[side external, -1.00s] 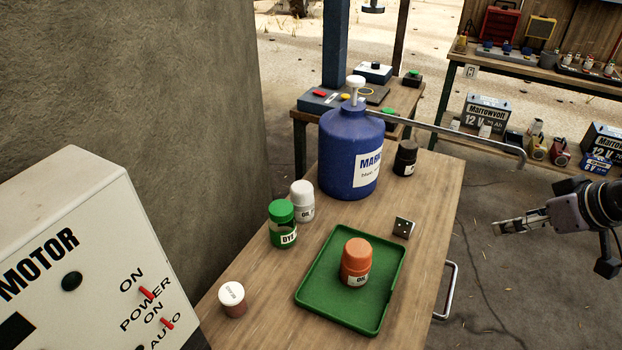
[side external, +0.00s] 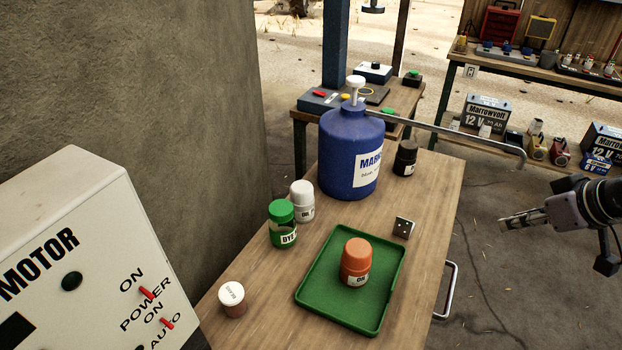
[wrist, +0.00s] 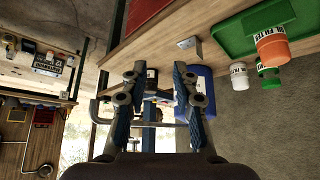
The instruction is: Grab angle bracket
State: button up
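The angle bracket (side external: 404,227) is a small grey metal piece with dark holes. It stands on the wooden table just right of the green tray in the side view. In the wrist view the bracket (wrist: 188,43) shows near the table edge, above and a little right of the fingertips. My gripper (side external: 503,223) is off the table's right side, apart from the bracket. In the wrist view my gripper (wrist: 157,73) has its two fingers spread with nothing between them.
The green tray (side external: 375,317) holds an orange bottle (side external: 356,262). A blue jug (side external: 345,150) with a long spout and a dark bottle (side external: 405,158) stand behind the bracket. A metal handle (side external: 449,292) sticks out from the table's right side.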

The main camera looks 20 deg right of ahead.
jog(key=w+a+r+n+g, duration=0.2)
jog(key=w, duration=0.3)
jog(key=n+g, duration=0.5)
jog(key=n, duration=0.1)
send_near(404, 221)
jog(key=shift+f, duration=5.1)
grip_shut()
